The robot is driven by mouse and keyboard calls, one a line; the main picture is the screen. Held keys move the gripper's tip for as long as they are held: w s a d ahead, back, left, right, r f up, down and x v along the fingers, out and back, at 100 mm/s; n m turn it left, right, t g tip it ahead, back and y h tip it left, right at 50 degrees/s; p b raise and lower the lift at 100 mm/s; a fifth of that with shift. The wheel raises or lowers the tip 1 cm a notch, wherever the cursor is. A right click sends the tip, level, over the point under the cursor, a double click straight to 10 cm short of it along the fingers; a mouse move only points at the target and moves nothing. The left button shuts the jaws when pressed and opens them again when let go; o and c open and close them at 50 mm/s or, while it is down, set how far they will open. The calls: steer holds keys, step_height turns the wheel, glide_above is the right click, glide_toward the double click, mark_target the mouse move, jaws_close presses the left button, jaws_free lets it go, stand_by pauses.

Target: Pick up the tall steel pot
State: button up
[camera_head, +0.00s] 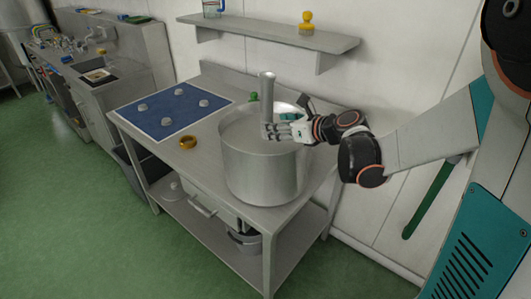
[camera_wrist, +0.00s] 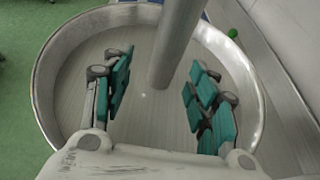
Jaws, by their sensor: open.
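A large, wide steel pot (camera_head: 259,175) stands upright on the steel table. A grey upright post (camera_head: 267,92) rises from inside it, well above the rim. My gripper (camera_head: 267,131) reaches over the pot's right side from the right, with its fingers near the post. In the wrist view my gripper (camera_wrist: 158,70) is open, its teal-padded fingers apart. The post (camera_wrist: 174,45) shows between them, and the pot's rim (camera_wrist: 48,75) surrounds them. I cannot tell whether a finger touches the post. My gripper hides part of the pot's rim and interior.
A blue board (camera_head: 170,110) with several grey knobs and a brass ring (camera_head: 187,142) lie left of the pot. A wall shelf (camera_head: 275,33) with a yellow object (camera_head: 306,22) hangs behind. A small green object (camera_head: 253,97) is behind the pot. A smaller pot (camera_head: 245,242) sits below.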

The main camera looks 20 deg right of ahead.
steer(key=shift+w+d+r+b+x, duration=0.1)
steer(key=shift+b+x, duration=0.5)
steer(key=shift+x, duration=1)
steer(key=shift+w+d+r+b+x, duration=0.15)
steer(key=shift+b+x, duration=0.4)
steer(key=shift+x, duration=1.05)
jaws_close()
